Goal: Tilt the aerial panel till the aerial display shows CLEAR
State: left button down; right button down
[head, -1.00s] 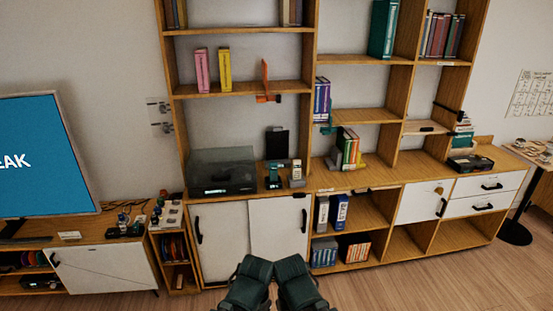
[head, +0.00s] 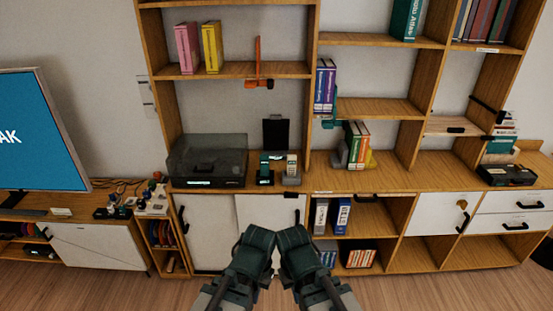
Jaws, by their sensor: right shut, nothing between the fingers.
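The aerial display looks to be the blue screen (head: 35,138) at the left. Its text is cut off by the frame edge and only white letters "AK" show. I cannot tell surely which thing is the aerial panel. A black upright panel (head: 276,133) stands at the back of the counter, and a thin orange upright plate (head: 257,56) stands at a shelf edge above it. My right gripper (head: 292,234) is shut and empty at the bottom centre. My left gripper (head: 261,236) is close beside it, its jaw opening not visible. Both are apart from screen, panel and plate.
A wooden shelf unit with a counter (head: 355,182) stands ahead. White cabinet doors (head: 262,214) are below. Wooden floor lies in front.

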aim_at(275, 130)
jog(key=i, duration=1.2)
